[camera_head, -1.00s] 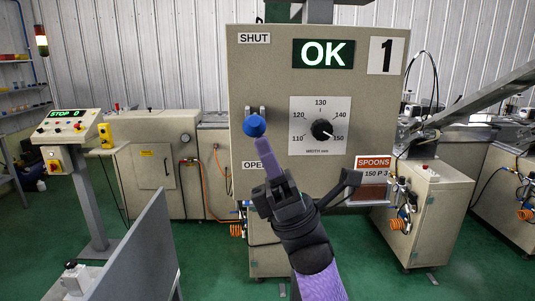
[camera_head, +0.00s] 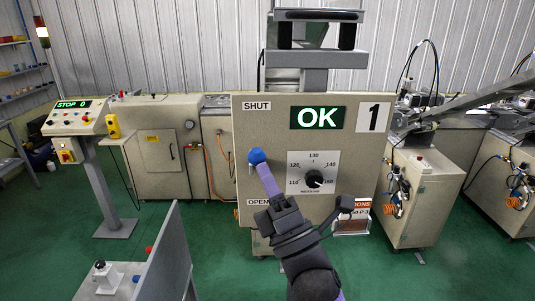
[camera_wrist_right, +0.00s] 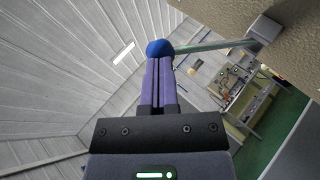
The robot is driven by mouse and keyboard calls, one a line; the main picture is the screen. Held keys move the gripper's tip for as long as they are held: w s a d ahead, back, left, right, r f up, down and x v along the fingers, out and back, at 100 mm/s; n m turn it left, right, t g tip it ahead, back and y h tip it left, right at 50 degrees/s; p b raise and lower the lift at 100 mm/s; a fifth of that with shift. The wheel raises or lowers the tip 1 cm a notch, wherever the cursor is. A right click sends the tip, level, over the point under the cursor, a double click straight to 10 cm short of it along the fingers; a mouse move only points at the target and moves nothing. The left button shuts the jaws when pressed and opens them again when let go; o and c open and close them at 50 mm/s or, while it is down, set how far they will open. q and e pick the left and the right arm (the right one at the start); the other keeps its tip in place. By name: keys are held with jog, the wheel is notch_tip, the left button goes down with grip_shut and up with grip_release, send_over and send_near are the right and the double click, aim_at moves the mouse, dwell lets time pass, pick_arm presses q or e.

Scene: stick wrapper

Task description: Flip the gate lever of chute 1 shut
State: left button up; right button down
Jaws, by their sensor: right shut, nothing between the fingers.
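The gate lever's blue ball knob (camera_head: 256,156) is at the left side of the chute 1 panel (camera_head: 350,205), about midway between the SHUT label (camera_head: 256,106) and the OPEN label (camera_head: 259,202). In the right wrist view the knob (camera_wrist_right: 160,48) sits on a metal rod (camera_wrist_right: 205,46) that runs from the panel at the right. My right gripper (camera_head: 262,170) is shut and empty, with its purple fingertips just below the knob. In the wrist view the fingertips (camera_wrist_right: 160,64) seem to touch it. My left gripper is out of view.
The panel also carries a lit OK display (camera_head: 317,117), a width dial (camera_head: 313,178) and a "1" plate (camera_head: 374,117). A control stand (camera_head: 78,115) reading STOP 0 is at the left. A grey sheet (camera_head: 165,260) stands at the lower left.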

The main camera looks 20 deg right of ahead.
jog(key=shift+w+d+r+m+g+h+p, duration=0.1)
jog(key=shift+w+r+m+g+h+p, duration=0.1)
jog(key=shift+r+m+g+h+p, duration=0.3)
jog(key=shift+w+r+m+g+h+p, duration=0.1)
jog(key=shift+w+r+m+h+p, duration=0.2)
jog(key=shift+p, duration=0.4)
jog(key=shift+w+r+p, duration=0.1)
jog(key=shift+r+p, duration=0.2)
jog(key=shift+p, duration=0.1)
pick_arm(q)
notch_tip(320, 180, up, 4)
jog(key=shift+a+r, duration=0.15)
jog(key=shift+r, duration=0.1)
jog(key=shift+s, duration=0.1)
pick_arm(e)
jog(key=shift+r, duration=0.15)
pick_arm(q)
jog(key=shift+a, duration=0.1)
pick_arm(e)
jog(key=shift+d, duration=0.1)
